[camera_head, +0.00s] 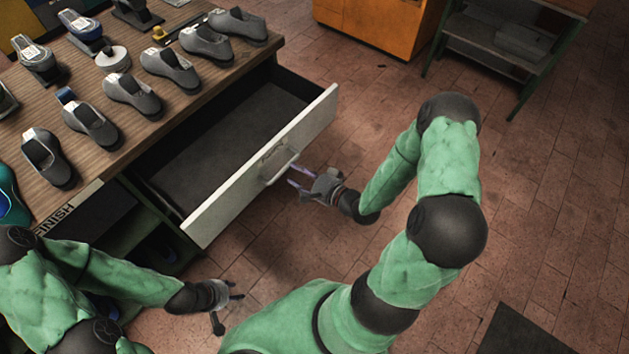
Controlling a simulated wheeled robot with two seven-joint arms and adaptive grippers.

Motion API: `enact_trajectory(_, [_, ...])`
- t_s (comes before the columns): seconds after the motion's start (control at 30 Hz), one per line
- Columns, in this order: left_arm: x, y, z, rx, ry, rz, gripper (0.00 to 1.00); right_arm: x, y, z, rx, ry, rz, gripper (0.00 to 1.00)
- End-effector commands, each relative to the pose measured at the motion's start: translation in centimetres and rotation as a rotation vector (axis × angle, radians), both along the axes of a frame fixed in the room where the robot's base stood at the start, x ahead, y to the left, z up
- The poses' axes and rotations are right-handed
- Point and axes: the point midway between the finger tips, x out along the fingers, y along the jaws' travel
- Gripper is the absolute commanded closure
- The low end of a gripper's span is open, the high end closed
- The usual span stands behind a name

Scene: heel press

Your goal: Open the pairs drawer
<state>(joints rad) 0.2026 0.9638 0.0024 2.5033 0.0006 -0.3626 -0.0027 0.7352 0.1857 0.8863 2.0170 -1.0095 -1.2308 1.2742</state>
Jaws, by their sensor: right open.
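The pairs drawer (225,203) has a pale front and is pulled well out of the wooden bench. Its dark inside shows and looks empty. A handle (281,165) sits on the middle of its front. My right gripper (296,179) is open, with its fingertips close to the handle; whether they touch it I cannot tell. My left gripper (236,291) is low, in front of the bench and below the drawer's near corner, apart from it. Its fingers are small and partly seen, and I see nothing held in it.
Several grey shoes (170,72) stand on the bench top (120,150), with a white tape roll (113,58) among them. A FINISH label (55,215) is on the bench edge. An orange cabinet (375,25) and a green-legged table (500,45) stand behind.

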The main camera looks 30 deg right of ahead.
Motion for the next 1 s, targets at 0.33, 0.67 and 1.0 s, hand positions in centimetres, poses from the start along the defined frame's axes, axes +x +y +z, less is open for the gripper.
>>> enact_trajectory(0.33, [0.0, 0.0, 0.0, 0.0, 0.0, 0.0, 0.6, -4.8, -1.9, 1.0, 0.0, 0.002, -0.003, 0.54])
enact_trajectory(0.67, [0.0, 0.0, 0.0, 0.0, 0.0, 0.0, 0.6, -6.2, -2.3, 1.4, 0.0, 0.0, 0.001, 0.54])
enact_trajectory(1.0, [0.0, 0.0, 0.0, 0.0, 0.0, 0.0, 0.6, -6.2, -2.3, 1.4, 0.0, 0.0, 0.001, 0.54])
